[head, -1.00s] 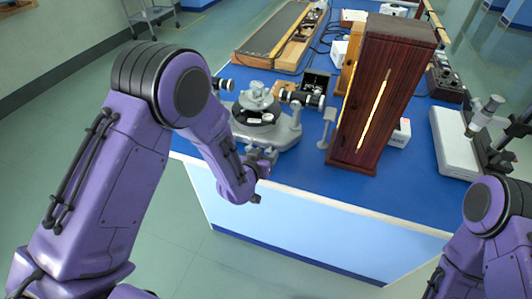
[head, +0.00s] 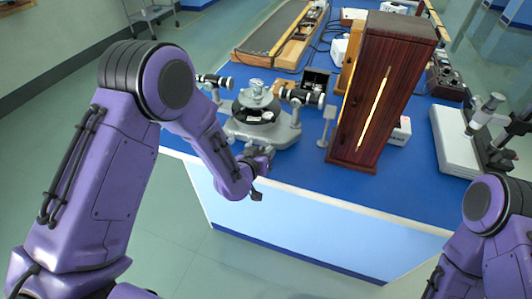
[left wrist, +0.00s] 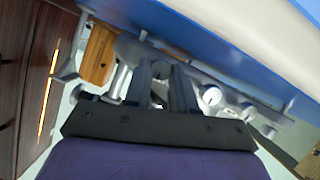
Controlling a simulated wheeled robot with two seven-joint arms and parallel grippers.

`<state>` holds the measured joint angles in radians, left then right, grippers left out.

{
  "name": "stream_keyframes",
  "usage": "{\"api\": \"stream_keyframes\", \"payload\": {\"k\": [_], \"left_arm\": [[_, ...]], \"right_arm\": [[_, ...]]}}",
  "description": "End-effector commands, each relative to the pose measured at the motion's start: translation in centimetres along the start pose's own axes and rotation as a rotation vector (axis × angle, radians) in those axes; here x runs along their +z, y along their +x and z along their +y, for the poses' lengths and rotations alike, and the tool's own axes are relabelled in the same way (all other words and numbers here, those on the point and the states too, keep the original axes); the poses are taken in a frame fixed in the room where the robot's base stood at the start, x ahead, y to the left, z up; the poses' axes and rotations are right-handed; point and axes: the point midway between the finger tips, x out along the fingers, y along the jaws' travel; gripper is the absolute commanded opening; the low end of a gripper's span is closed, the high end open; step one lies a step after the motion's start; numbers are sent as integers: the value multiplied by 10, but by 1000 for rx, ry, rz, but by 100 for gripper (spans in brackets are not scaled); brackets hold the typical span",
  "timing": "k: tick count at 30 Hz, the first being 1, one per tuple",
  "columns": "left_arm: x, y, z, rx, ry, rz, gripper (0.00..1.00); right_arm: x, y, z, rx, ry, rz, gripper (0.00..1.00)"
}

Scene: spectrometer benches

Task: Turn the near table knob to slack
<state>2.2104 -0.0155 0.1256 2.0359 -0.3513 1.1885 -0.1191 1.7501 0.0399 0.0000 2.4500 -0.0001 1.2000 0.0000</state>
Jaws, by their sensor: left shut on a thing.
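The grey spectrometer (head: 275,132), with its round table (head: 256,112) on top, stands at the near left of the blue bench. My left gripper (head: 258,160) is at the instrument's near edge, low by its base. In the left wrist view my two gripper fingers (left wrist: 162,82) point in among grey metal parts and are shut on a small grey part. That part, which looks like the near table knob, is mostly hidden between the fingers. I cannot read its turn angle. My right arm shows at the lower right of the head view, but its gripper is out of frame.
A tall dark wooden box with a lit slit (head: 384,95) stands right of the spectrometer. A small grey stand (head: 327,126) is between them. A white instrument (head: 452,142) sits farther right. The bench front strip (head: 310,185) is clear.

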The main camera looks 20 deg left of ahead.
Motion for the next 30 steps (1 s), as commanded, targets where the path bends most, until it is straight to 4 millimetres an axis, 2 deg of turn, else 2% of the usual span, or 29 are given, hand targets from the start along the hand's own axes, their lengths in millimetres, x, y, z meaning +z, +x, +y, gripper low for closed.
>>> {"api": "stream_keyframes", "payload": {"k": [1, 3, 11, 14, 24, 30], "left_arm": [[0, 0, 0, 0, 0, 0, 31], [0, 0, 0, 0, 0, 0, 50], [0, 0, 0, 0, 1, 0, 50], [0, -7, 0, 0, 2, 0, 50], [1, -83, 0, 0, 1, 1, 50], [0, -104, 0, 0, 0, 1, 50]], "right_arm": [[0, 0, 0, 0, 0, 0, 43], [0, 0, 0, 0, 0, 0, 43], [0, 0, 0, 0, 0, 0, 43], [1, 2, 0, 0, 0, 0, 43], [5, 13, -1, 0, 0, 0, 43], [6, 14, -1, 0, 0, 0, 43]]}}
